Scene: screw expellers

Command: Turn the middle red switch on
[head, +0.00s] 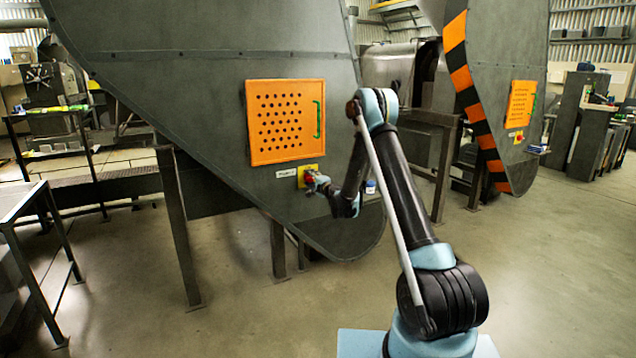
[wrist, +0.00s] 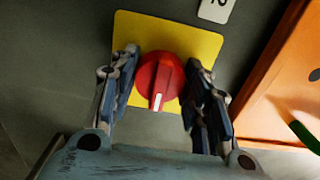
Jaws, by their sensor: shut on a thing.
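The red switch (wrist: 160,78) is a round knob with a white pointer line on a yellow plate (wrist: 203,42). In the wrist view the line points down toward my gripper's palm. My gripper (wrist: 161,64) has one finger on each side of the knob and is shut on it. In the head view the yellow plate (head: 316,168) is on the near dark grey machine, below its orange panel. My gripper (head: 311,182) reaches the plate there and covers most of the switch.
The perforated orange panel (head: 285,122) with a green handle is just above the switch. A white label (head: 286,173) is left of the plate. Another machine at right has its own orange panel (head: 521,104) and small switch plate. A metal table (head: 22,200) stands at left. Open floor lies below.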

